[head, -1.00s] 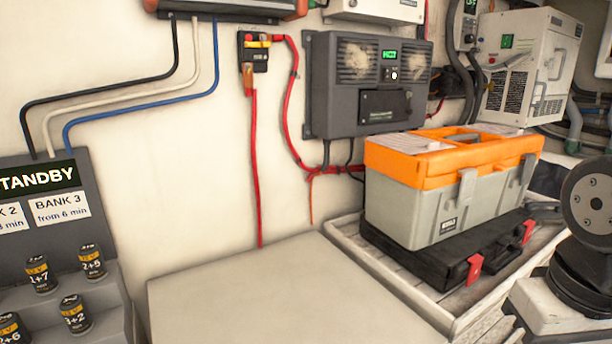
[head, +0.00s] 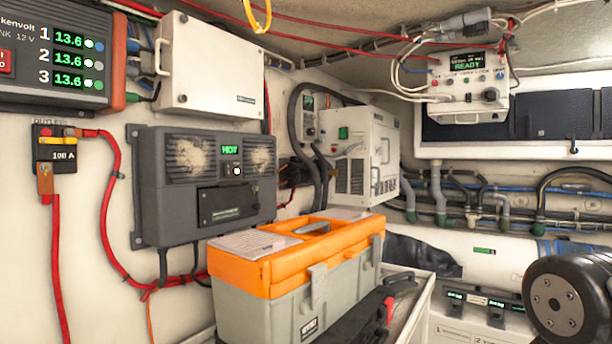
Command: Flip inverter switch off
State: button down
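The inverter (head: 205,185) is a dark grey box on the white wall, left of centre in the head view. It has two dusty vent grilles and a small green display (head: 230,149) that seems to read HOT. Just below the display is a small switch (head: 236,169) with a bright white spot; its position is too small to tell. My gripper's fingers do not show. A black round joint of my arm (head: 556,303) is at the lower right, apart from the inverter.
An orange and grey toolbox (head: 305,262) stands below and in front of the inverter. A red cable (head: 110,225) hangs to its left beside a 100 A fuse (head: 57,148). A white cabinet (head: 210,65) is above. A white unit (head: 362,150) and a READY control box (head: 468,85) are to the right.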

aim_at(227, 166)
jog(key=z, duration=1.85)
jog(key=i, duration=1.75)
jog(key=u, duration=3.55)
